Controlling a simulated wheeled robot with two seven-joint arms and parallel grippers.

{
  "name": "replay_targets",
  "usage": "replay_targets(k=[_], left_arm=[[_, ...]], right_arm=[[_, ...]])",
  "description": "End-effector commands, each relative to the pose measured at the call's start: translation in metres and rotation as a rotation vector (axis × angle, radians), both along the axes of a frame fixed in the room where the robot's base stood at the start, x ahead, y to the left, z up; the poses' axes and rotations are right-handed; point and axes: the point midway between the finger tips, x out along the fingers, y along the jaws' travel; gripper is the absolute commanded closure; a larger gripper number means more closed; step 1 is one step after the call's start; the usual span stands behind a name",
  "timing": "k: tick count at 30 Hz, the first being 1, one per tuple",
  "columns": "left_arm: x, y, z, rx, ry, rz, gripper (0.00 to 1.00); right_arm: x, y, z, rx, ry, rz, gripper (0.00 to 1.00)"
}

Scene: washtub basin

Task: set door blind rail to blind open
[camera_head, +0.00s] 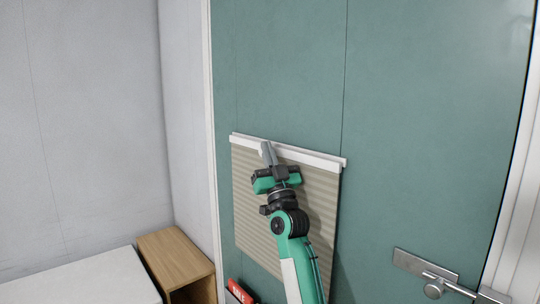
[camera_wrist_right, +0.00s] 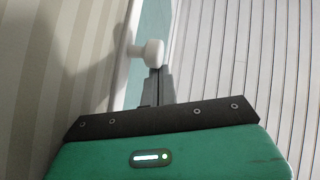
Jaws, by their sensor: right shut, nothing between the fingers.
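The door blind has a white rail (camera_head: 318,159) along its top edge, with beige pleated fabric (camera_head: 256,210) below it, on the green door. My right gripper (camera_head: 266,150) is at the left half of the rail, its fingers shut and empty, pointing up. In the right wrist view a white knob (camera_wrist_right: 150,52) is just beyond the shut fingertips (camera_wrist_right: 158,76); I cannot tell whether they touch it. In the head view the gripper hides the knob. My left gripper is in neither view.
A metal door handle (camera_head: 435,283) sits at lower right of the door (camera_head: 430,120). A wooden cabinet (camera_head: 175,256), a white surface (camera_head: 85,280) and a red object (camera_head: 238,290) are at lower left. The door above the rail is clear.

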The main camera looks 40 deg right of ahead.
Motion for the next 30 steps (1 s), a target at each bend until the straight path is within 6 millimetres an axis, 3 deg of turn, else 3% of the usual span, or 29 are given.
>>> replay_targets(k=[11,16,23,30], left_arm=[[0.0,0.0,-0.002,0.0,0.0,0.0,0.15],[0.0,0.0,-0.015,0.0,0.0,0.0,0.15],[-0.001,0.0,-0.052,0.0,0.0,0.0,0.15],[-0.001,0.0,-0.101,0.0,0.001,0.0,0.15]], right_arm=[[0.0,0.0,-0.003,-0.001,0.001,0.0,1.0],[0.001,0.0,-0.019,-0.002,0.002,-0.001,1.0],[0.001,0.0,-0.069,-0.003,0.004,-0.001,1.0],[0.001,0.0,-0.138,-0.002,0.006,0.001,1.0]])
